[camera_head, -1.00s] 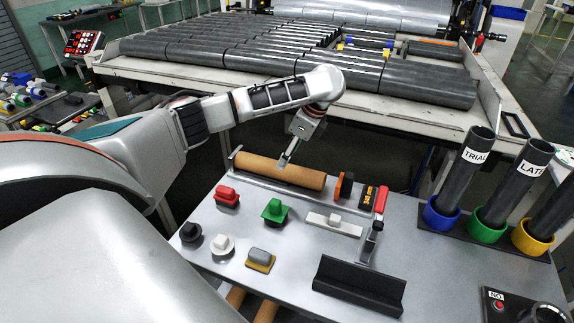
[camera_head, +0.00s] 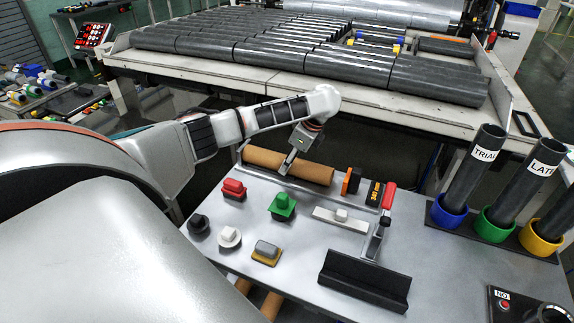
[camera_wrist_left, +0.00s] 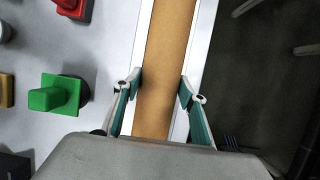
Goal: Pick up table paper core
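The brown paper core (camera_head: 305,170) lies on its side in a shallow metal holder along the far edge of the grey table. My left gripper (camera_head: 286,172) is over the core near its middle, pointing down. In the left wrist view the core (camera_wrist_left: 166,60) runs between the two fingers of the left gripper (camera_wrist_left: 163,88). The fingers are spread to either side of it, and a narrow gap shows on each side. My right gripper is not in view.
The table (camera_head: 330,233) holds red, green (camera_head: 282,206), white, black and yellow-based knobs, a red-handled lever (camera_head: 388,196) and a black angled block (camera_head: 364,279). Dark tubes stand in coloured cups (camera_head: 449,214) at the right. A roller machine (camera_head: 290,85) stands behind.

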